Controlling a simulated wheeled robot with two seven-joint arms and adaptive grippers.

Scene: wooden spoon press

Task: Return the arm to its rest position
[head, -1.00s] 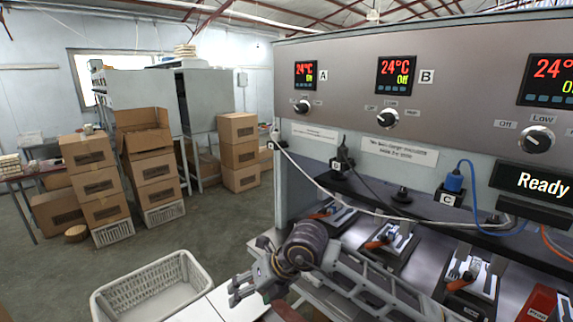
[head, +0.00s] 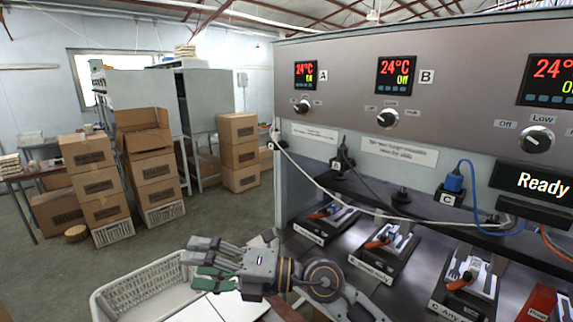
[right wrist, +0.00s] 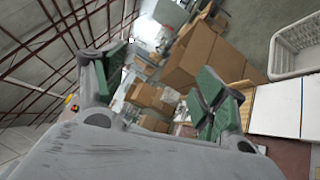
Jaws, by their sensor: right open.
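My right gripper (head: 205,264) is open and empty in the head view. Its fingers point left, above the white basket's back right part and the white board (head: 228,308). In the right wrist view its green-padded fingers (right wrist: 160,92) stand wide apart with nothing between them. My right arm reaches in from the bottom right of the head view, in front of the press machine (head: 450,140). My left gripper does not show.
A white basket (head: 118,303) stands at the bottom, partly covered by the gripper. The machine's shelf holds several presses with orange handles (head: 378,243). A white cable (head: 330,194) and a blue plug (head: 454,182) hang there. Stacked cartons (head: 238,128) stand behind; the grey floor between is open.

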